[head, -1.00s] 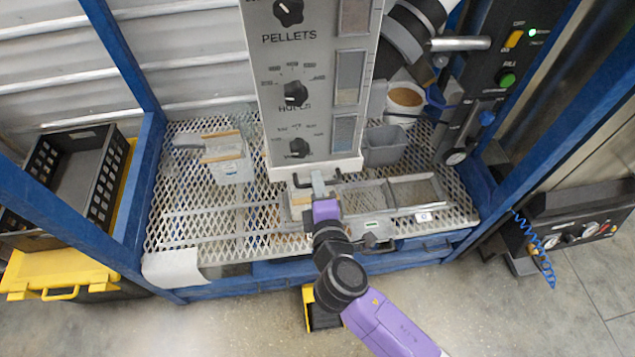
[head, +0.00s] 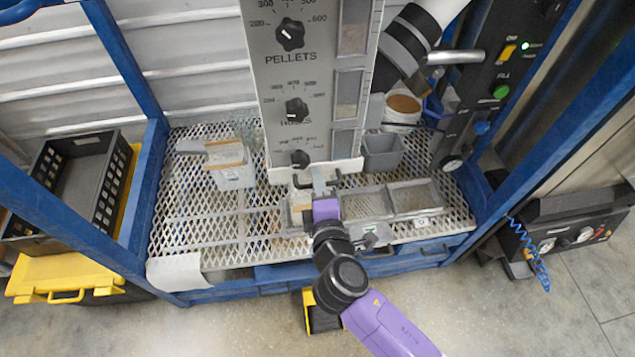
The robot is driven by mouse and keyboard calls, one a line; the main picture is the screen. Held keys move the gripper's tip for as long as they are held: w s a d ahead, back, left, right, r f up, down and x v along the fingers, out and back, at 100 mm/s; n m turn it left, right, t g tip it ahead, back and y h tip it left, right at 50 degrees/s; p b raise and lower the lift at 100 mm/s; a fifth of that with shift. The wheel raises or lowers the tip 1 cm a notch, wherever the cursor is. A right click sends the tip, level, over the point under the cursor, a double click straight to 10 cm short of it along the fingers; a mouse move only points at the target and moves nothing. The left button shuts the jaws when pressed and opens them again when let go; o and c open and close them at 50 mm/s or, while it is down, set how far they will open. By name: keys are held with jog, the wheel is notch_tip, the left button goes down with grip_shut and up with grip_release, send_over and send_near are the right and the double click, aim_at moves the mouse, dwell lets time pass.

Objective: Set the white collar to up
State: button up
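The white collar (head: 350,165) is a pale band around the foot of the tall grey dial panel (head: 275,90). Its upper edge lies close under the lowest dial (head: 300,158). Dark handle pieces show at its front lower edge. My gripper (head: 319,180) is at the collar's front, reaching up from below with its grey end at or against the handle. The fingertips are small and partly hidden, so I cannot tell whether they are closed on the handle.
Shallow grey trays (head: 412,198) lie on the mesh deck (head: 205,225) right of my gripper. A whitish tub (head: 232,175) stands left and a grey bin (head: 383,152) right of the panel. Blue posts (head: 135,95) frame the station.

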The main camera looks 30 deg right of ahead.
jog(key=shift+s+a, duration=0.1)
jog(key=shift+s, duration=0.1)
jog(key=b+v, duration=0.1)
jog(key=v, duration=0.6)
jog(key=shift+s+b, duration=0.2)
jog(key=shift+b, duration=0.15)
